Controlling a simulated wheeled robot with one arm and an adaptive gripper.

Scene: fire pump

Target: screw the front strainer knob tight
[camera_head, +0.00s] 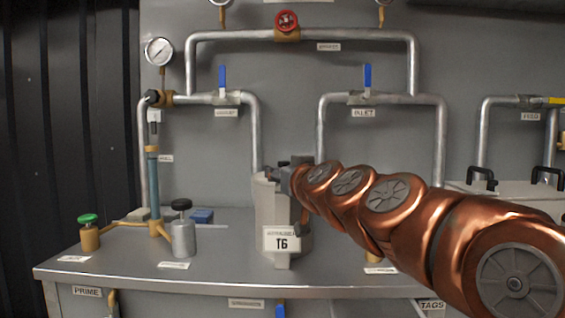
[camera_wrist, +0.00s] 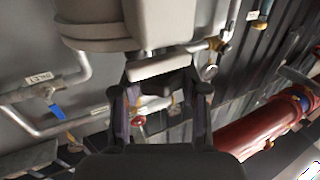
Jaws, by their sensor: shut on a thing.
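A pale grey pump housing (camera_head: 270,215) with a sign reading like "T6" stands mid-bench in the head view. It fills the top of the wrist view (camera_wrist: 125,25). My gripper (camera_head: 290,178) is at the upper part of this housing, and my copper arm reaches in from the right. In the wrist view the dark fingers of my gripper (camera_wrist: 160,88) are closed on a dark part just below a pale bar (camera_wrist: 160,68). This part appears to be the front strainer knob (camera_wrist: 160,78). It is mostly hidden by the fingers, so its tightness cannot be told.
Left on the bench are a green knob (camera_head: 88,218) on brass and a black knob (camera_head: 181,204) on a metal cylinder. Pipes with blue levers (camera_head: 222,76), a red handwheel (camera_head: 287,21) and a gauge (camera_head: 158,51) line the wall.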

